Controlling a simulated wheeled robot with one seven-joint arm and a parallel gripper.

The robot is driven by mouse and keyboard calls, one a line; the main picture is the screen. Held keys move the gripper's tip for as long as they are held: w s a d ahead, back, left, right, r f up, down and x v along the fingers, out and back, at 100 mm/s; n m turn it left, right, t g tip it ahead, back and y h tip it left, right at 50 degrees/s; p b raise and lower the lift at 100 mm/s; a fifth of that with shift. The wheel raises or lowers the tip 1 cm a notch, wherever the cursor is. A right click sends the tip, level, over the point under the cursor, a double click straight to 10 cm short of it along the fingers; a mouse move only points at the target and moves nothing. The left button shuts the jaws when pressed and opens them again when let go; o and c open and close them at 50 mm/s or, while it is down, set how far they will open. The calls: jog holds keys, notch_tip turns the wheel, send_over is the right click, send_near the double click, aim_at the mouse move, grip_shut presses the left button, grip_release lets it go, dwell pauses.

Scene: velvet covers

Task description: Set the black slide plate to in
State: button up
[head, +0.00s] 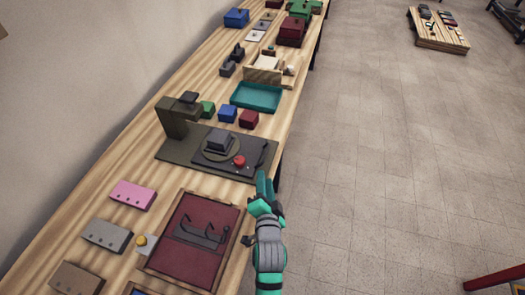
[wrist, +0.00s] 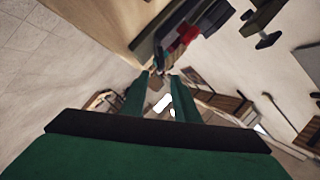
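A dark machine (head: 178,116) with an upright column stands on a flat dark base (head: 178,150) on the long table. A round plate carrying a grey block (head: 218,141) lies on the base. A red knob (head: 239,160) sits beside it, and a narrow black piece (head: 258,153) lies along the base's right edge. I cannot tell for sure which part is the black slide plate, or its setting. My gripper (head: 264,178) is by the table's right edge, near the base's front right corner. In the wrist view my gripper (wrist: 160,92) has its fingers apart, with nothing between them.
A maroon tray (head: 165,255) with dark hooked pieces lies nearer on the table (head: 190,185). Pink (head: 133,195) and grey (head: 107,236) blocks lie left of it. Small coloured boxes and a teal tray (head: 256,97) stand beyond the machine.

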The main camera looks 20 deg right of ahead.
aim_at(265, 155)
jog(key=shift+w+d+r, duration=0.25)
jog(key=shift+w+d, duration=0.2)
jog(key=shift+w, duration=0.35)
jog(key=x, duration=1)
jog(key=shift+w+d+f, duration=0.1)
jog(key=shift+w, duration=0.15)
grip_shut()
